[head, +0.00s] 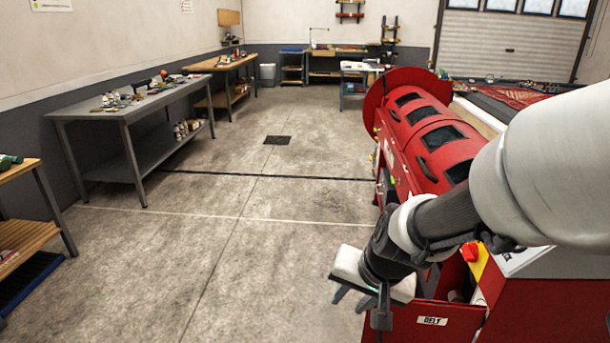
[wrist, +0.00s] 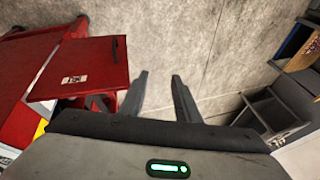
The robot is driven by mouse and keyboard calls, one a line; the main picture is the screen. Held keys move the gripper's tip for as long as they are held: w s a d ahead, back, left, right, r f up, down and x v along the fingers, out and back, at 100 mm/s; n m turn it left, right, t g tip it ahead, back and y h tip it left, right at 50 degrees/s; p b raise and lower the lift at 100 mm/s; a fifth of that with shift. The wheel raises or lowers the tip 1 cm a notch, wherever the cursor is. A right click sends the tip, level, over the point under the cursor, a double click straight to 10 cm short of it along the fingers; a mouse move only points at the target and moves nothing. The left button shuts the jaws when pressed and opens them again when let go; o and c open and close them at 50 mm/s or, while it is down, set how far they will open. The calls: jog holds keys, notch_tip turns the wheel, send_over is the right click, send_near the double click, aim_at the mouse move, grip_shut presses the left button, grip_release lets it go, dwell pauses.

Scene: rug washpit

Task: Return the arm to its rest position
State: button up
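My gripper (head: 358,305) hangs at the end of my arm in the lower right of the head view, pointing down in front of the red machine (head: 425,145). In the wrist view my gripper (wrist: 160,76) shows two dark fingers set apart, with only bare concrete floor between them. It is open and empty. A red box-like part with a white label (head: 432,321) is close beside it; this red part (wrist: 90,70) lies left of the fingers in the wrist view. I cannot tell the exact clearance between them.
The concrete floor (head: 200,265) is clear in the middle, with a dark drain (head: 277,140). A grey workbench (head: 95,109) with small items and wooden benches line the left. A patterned rug (head: 515,95) lies behind the machine. A dark open-shelved unit (wrist: 268,112) shows right in the wrist view.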

jog(key=s+d+r+n+t+h, duration=0.15)
jog(key=s+d+r+n, duration=0.3)
jog(key=s+r, duration=0.85)
notch_tip(320, 180, up, 18)
jog(key=w+p, duration=0.1)
jog(key=p, duration=1.6)
jog(key=shift+d+m, duration=0.25)
jog(key=shift+m, duration=0.1)
